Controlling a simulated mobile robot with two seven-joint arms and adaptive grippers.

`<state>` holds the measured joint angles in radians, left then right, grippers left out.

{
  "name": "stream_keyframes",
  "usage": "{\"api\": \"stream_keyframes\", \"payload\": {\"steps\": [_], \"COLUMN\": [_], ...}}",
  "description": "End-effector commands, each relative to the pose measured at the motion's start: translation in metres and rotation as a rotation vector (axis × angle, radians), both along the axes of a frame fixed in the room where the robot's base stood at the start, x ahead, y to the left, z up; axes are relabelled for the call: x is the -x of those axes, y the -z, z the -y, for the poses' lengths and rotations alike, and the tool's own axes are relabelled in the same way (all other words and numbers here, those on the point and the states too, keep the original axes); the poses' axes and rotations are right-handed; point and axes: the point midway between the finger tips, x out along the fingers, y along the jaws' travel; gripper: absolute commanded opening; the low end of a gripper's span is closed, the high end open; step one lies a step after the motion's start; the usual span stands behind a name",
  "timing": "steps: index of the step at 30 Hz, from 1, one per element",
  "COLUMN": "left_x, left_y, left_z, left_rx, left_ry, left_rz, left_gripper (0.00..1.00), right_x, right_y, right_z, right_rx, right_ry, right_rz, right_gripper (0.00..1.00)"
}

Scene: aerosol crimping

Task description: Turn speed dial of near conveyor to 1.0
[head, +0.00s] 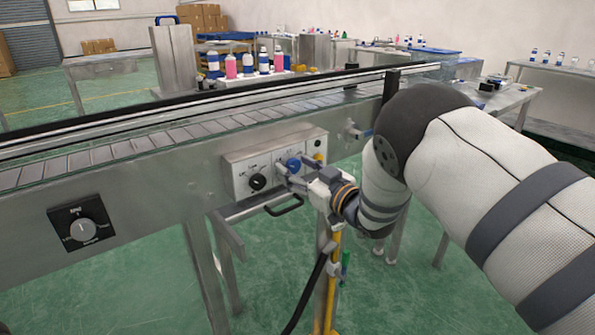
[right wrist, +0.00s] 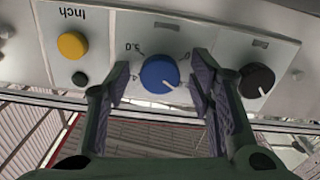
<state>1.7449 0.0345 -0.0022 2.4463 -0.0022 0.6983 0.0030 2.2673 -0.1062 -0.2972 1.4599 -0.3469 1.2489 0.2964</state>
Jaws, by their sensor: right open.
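The near conveyor's control box (head: 240,170) is a pale panel on the conveyor's side. Its blue dial (head: 293,164) also shows in the right wrist view (right wrist: 159,74), with a white pointer line and scale marks around it, one reading 5.0. My right gripper (head: 284,177) is in front of the panel at the blue dial. In the wrist view (right wrist: 158,82) its two fingers are open, one on each side of the dial, with gaps beside it; contact cannot be told. My left gripper is not in view.
A black knob (head: 257,182) sits left of the blue dial. A yellow button (right wrist: 73,45) and a small black button (right wrist: 79,79) are on the same panel. A separate dial plate (head: 82,229) is further left.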

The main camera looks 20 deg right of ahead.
Motion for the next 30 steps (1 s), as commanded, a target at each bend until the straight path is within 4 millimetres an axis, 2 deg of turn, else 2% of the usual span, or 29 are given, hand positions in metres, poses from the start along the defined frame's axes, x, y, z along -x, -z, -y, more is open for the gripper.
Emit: {"api": "stream_keyframes", "payload": {"steps": [6, 12, 23, 30], "left_x": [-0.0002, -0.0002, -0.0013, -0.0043], "left_y": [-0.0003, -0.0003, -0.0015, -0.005], "left_z": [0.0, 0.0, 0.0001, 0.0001], "left_rx": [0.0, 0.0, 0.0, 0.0], "left_ry": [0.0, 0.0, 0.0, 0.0], "left_rz": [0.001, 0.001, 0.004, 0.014], "left_gripper": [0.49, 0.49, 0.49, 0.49], "right_x": [-0.0003, -0.0002, -0.0001, -0.0002], "right_y": [-0.0011, -0.0009, -0.0011, -0.0019], "right_z": [0.0, 0.0002, 0.0002, 0.0003], "right_rx": [0.0, 0.0, 0.04, 0.183], "right_ry": [0.001, 0.001, 0.001, 0.001], "right_rz": [0.001, 0.001, 0.016, 0.068], "right_gripper": [0.47, 0.02, 0.01, 0.01]}}
